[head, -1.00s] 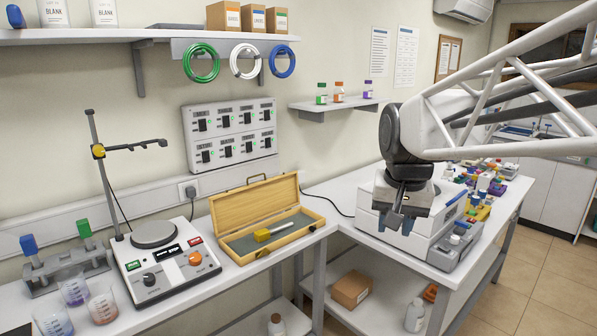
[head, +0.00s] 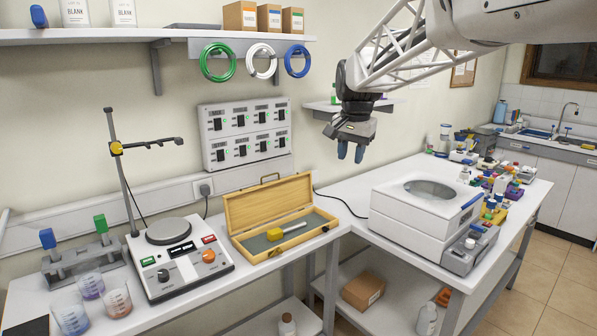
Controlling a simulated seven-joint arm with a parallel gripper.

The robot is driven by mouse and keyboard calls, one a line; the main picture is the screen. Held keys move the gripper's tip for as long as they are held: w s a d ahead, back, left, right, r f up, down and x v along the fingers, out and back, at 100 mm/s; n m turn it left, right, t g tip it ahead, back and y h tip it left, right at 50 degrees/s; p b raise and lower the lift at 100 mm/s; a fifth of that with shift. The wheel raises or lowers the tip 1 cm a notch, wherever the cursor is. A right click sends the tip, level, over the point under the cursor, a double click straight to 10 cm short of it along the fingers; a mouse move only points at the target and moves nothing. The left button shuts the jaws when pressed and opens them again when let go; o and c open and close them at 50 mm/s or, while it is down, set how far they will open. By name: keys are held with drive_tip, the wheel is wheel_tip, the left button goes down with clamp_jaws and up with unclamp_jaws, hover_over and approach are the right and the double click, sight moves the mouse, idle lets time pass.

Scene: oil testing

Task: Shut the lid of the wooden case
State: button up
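The wooden case (head: 254,258) sits on the white bench at the centre-left. Its lid (head: 267,206) stands up at the back, open, with a dark handle on top. A tool with a yellow block and a pale handle (head: 286,231) lies inside on the grey lining. My gripper (head: 350,152) hangs above and to the right of the case, well apart from it, pointing down. Two blue-grey fingers show with a gap between them, and nothing is seen held.
A hot plate (head: 180,270) with a clamp stand (head: 128,190) is left of the case. Beakers (head: 105,296) stand at the front left. A white centrifuge-like machine (head: 425,215) is on the right bench. A switch panel (head: 245,135) and shelf (head: 200,38) are on the wall behind.

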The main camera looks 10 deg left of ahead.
drive_tip(key=w+a+f+m, duration=0.2)
drive_tip(key=w+a+f, duration=0.3)
drive_tip(key=w+a, duration=0.8)
drive_tip(key=w+a+f+m+g, duration=0.1)
drive_tip(key=w+a+f, duration=0.4)
drive_tip(key=w+a, duration=0.9)
drive_tip(key=shift+w+m, duration=0.6)
drive_tip(key=shift+w, duration=1.6)
drive_tip(key=shift+f, duration=0.1)
drive_tip(key=shift+w+a+f, duration=0.1)
drive_tip(key=shift+f, duration=1.8)
drive_tip(key=shift+w+a+f, duration=0.1)
drive_tip(key=shift+f, duration=1.75)
clamp_jaws()
